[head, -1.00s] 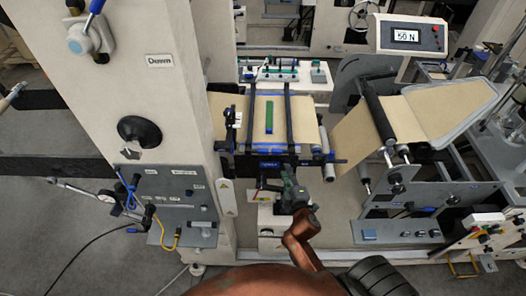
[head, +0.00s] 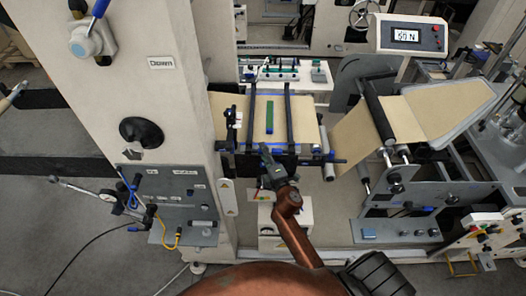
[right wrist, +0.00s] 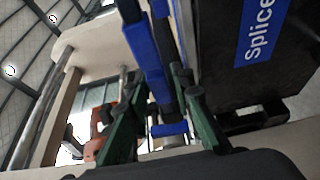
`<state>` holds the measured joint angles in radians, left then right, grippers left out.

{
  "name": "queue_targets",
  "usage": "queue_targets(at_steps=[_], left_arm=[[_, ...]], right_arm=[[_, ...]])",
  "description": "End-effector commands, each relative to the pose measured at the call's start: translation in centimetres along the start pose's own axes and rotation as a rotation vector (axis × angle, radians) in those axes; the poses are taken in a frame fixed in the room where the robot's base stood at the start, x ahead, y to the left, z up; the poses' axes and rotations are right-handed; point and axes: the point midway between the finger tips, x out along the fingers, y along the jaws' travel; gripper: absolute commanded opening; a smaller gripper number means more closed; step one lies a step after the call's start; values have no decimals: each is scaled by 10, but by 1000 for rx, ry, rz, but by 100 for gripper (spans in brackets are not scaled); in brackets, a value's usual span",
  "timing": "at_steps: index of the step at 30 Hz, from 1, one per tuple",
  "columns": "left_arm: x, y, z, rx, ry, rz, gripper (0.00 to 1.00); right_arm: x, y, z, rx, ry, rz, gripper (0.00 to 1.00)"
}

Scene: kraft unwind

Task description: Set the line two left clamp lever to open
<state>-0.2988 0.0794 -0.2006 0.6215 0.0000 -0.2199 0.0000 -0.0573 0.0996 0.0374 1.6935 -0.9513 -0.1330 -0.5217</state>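The splice table (head: 240,104) carries brown web and two dark clamp bars, the left bar (head: 251,120) and the right bar (head: 288,120). My right gripper (head: 266,154) is at the table's front edge, near the lower end of the left bar, and hides what lies behind it. In the right wrist view its green fingers (right wrist: 160,95) stand apart on either side of a dark bar with blue parts (right wrist: 147,58). I cannot tell whether they touch it or which blue part is the lever. My left gripper is not in view.
A black block labelled "splice" (right wrist: 240,50) is close to the right finger. A cream machine column (head: 165,100) stands left of the table. Rollers (head: 375,105) and a "50 N" display (head: 405,36) are to the right.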

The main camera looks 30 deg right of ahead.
Motion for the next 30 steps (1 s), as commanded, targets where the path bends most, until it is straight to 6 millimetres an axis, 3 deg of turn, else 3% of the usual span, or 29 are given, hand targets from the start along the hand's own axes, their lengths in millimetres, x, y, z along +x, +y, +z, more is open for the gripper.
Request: queue_targets(at_steps=[6,16,30], left_arm=[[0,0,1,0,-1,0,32],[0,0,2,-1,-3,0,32],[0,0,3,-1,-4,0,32]], right_arm=[[0,0,0,1,0,0,22],[0,0,0,1,0,-1,0],[0,-1,-3,1,1,-1,0]])
